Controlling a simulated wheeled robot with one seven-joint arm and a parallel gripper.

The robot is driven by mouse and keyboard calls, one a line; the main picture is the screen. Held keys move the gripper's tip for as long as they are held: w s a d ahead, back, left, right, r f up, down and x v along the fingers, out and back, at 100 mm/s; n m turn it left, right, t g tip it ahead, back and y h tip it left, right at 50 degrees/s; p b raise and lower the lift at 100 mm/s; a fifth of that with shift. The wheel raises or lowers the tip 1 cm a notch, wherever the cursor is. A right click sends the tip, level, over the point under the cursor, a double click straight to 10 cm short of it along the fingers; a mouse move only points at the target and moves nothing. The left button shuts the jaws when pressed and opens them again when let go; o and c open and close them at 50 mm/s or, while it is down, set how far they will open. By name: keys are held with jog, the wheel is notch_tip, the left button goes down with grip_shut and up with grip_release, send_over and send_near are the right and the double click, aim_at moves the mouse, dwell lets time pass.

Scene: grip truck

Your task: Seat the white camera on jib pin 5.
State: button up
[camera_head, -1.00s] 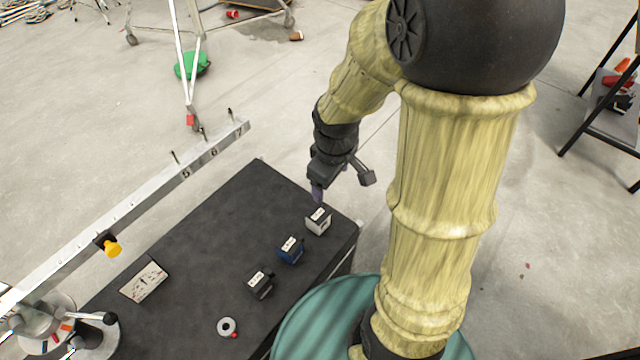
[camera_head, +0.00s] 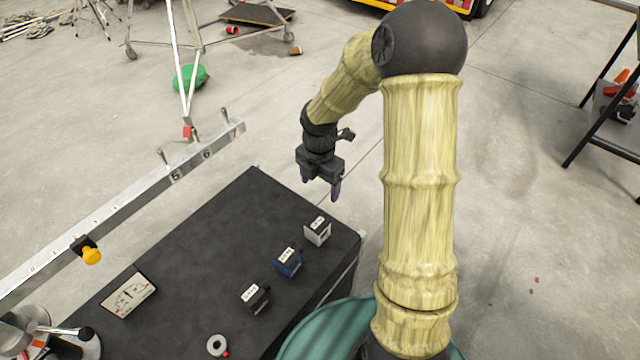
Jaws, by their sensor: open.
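The white camera (camera_head: 318,231) stands on the dark case top near its right corner. My gripper (camera_head: 321,188) is open and empty, above and apart from the white camera, fingers pointing down. The jib arm (camera_head: 130,205) runs from lower left to upper centre beside the case. It carries numbers on its side near the far end; the 5 (camera_head: 175,177) is readable, with 6 and 7 further along. A thin upright pin (camera_head: 163,157) rises from the beam near the 5 and looks bare. Another pin stands near the far end.
A marked card (camera_head: 128,295), a grey ring (camera_head: 216,345) and a yellow knob (camera_head: 91,256) on the jib are also in view. A tripod stands behind.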

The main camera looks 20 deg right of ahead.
aim_at(320, 220)
notch_tip(320, 220, down, 17)
jog(key=shift+f+b, duration=0.2)
jog(key=shift+b, duration=0.7)
jog(key=c, duration=1.4)
jog(key=o, duration=0.7)
jog(key=shift+c, duration=0.2)
jog(key=c, duration=0.3)
jog(key=shift+r+p, duration=1.1)
jog(key=shift+r, duration=0.15)
